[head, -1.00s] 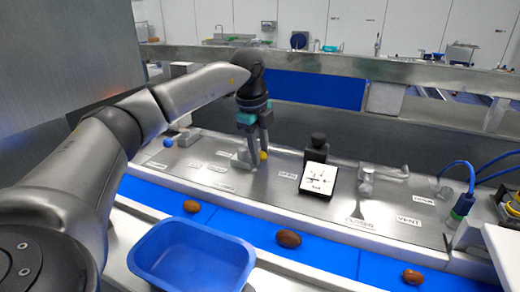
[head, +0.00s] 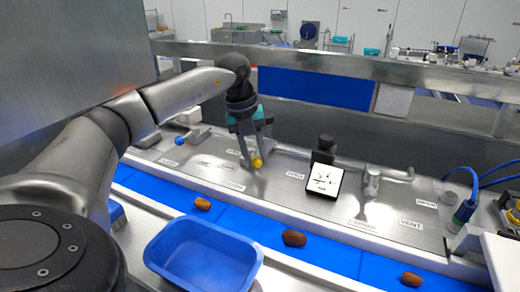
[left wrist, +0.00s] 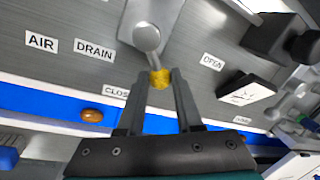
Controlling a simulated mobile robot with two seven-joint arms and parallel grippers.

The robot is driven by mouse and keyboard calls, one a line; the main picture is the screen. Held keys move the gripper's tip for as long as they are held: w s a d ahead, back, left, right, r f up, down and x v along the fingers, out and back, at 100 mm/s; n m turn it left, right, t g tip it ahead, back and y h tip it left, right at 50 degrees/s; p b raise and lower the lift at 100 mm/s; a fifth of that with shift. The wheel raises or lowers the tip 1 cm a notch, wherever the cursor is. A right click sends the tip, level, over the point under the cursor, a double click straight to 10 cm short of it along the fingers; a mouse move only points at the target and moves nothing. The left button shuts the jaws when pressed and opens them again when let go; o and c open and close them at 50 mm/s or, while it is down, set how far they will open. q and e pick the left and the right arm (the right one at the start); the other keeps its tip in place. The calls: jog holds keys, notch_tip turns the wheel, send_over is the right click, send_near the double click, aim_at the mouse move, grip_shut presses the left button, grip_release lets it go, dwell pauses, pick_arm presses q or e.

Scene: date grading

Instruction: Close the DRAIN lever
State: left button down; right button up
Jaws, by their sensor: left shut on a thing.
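The DRAIN lever's yellow knob (head: 257,162) is on the steel panel (head: 285,205), left of the gauge. In the left wrist view the same yellow knob (left wrist: 159,79) sits between my left fingertips, and the lever's metal arm runs up from it to a pivot on a pale plate (left wrist: 160,14). The lever points between the CLOSED label (left wrist: 116,92), partly hidden by a finger, and the OPEN label (left wrist: 212,61). The DRAIN label (left wrist: 94,50) is to the left. My left gripper (head: 251,163) is shut on the knob. My right gripper is not in view.
A white-faced gauge (head: 324,180) stands right of the lever. The metal VENT lever (head: 371,182) is farther right, a blue-knobbed lever (head: 180,140) farther left. In front lie a blue belt (head: 262,228) with dates and a blue tray (head: 157,268).

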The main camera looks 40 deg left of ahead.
pick_arm(q)
jog(key=m+p, duration=0.1)
jog(key=m, duration=0.1)
jog(key=s+a+m+p, duration=0.1)
jog(key=m, duration=0.1)
jog(key=shift+s+a+r+m+g, duration=0.2)
jog(key=shift+m+g, duration=0.1)
jog(key=shift+g, duration=0.1)
jog(key=shift+s+a+f+m+g+h+p, duration=0.15)
jog(key=shift+a+m+p, duration=0.25)
jog(key=shift+m, duration=0.45)
jog(key=shift+s+a+m+g+h+p, duration=0.15)
jog(key=shift+a+m+p, duration=0.2)
jog(key=shift+m, duration=0.5)
jog(key=c, duration=0.6)
grip_release()
